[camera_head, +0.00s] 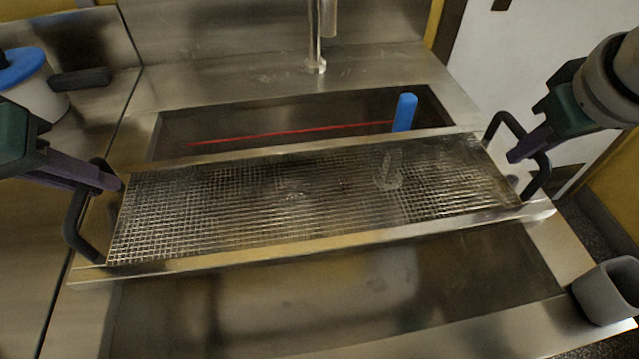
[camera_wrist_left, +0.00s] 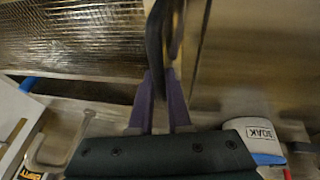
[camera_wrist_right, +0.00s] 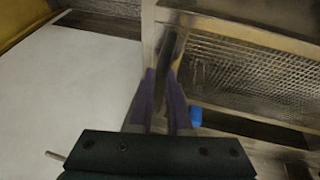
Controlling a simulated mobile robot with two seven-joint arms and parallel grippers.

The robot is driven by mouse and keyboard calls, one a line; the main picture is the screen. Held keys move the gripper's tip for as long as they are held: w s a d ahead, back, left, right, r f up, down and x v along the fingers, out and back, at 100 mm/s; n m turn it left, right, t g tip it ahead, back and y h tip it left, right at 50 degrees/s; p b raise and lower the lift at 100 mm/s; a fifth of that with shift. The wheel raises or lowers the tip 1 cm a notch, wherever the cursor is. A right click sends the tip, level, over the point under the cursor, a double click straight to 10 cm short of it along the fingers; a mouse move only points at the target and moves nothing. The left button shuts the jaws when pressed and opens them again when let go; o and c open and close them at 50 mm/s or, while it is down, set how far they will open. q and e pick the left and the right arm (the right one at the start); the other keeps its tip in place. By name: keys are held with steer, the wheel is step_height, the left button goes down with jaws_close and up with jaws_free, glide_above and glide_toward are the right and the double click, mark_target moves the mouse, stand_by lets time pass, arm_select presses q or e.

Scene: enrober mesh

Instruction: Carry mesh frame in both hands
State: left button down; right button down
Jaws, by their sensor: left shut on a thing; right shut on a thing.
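The mesh frame (camera_head: 290,195) is a long metal grid with bright rails and a black handle at each end. It spans the sink opening in the head view, tilted slightly up to the right. My left gripper (camera_head: 115,183) is shut on the left black handle (camera_head: 77,225); the handle shows between its purple fingers in the left wrist view (camera_wrist_left: 160,85). My right gripper (camera_head: 515,155) is shut on the right black handle (camera_head: 540,172), also between the fingers in the right wrist view (camera_wrist_right: 170,75). Whether the frame touches the sink rim I cannot tell.
The steel sink (camera_head: 330,300) lies below. A blue-handled tool (camera_head: 404,112) and a red line (camera_head: 290,133) show behind the frame. A tap (camera_head: 316,50) stands at the back. A grey cup (camera_head: 606,292) is at right, and a white pot with a blue lid (camera_head: 18,68) at left.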

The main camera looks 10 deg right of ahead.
arm_select(q)
steer(key=shift+r, duration=0.1)
arm_select(e)
steer(key=shift+r, duration=0.1)
stand_by(0.3)
